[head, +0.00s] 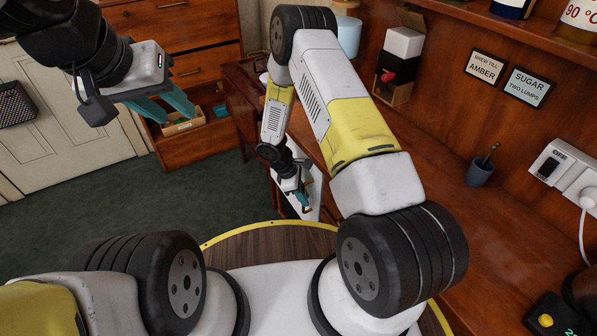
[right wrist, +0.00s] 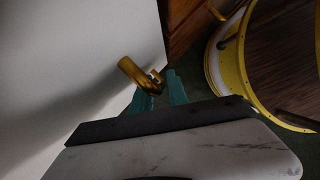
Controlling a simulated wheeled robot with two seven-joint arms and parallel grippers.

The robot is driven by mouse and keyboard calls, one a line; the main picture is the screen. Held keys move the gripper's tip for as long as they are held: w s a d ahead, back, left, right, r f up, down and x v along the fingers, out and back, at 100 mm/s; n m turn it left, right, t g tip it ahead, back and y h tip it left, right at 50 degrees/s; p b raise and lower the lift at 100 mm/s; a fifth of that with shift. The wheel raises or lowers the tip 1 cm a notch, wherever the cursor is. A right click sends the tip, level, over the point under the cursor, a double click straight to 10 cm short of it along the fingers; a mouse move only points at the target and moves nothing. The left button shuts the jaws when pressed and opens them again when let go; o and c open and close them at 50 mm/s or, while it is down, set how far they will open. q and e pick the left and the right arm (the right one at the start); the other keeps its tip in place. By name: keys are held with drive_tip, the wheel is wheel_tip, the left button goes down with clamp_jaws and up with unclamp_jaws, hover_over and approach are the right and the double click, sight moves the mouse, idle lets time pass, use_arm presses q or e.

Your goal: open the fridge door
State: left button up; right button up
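The fridge door is a white panel, seen edge-on beside my right gripper in the head view (head: 315,192) and filling the left of the right wrist view (right wrist: 70,70). A brass handle (right wrist: 134,72) stands out from it. My right gripper (right wrist: 160,92) has its teal fingers apart, with the handle at the fingertips; I cannot tell whether a finger touches it. In the head view the right gripper (head: 302,197) is small and partly hidden by its own wrist. My left gripper (head: 172,104) is open and empty, raised at the upper left, away from the fridge.
A wooden drawer unit (head: 185,40) with an open lower drawer (head: 200,140) stands at the back left. Green carpet (head: 120,205) is clear at the left.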

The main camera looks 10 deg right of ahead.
drive_tip(key=shift+f, duration=0.2)
clamp_jaws()
drive_tip(key=shift+r, duration=0.1)
idle(1.2)
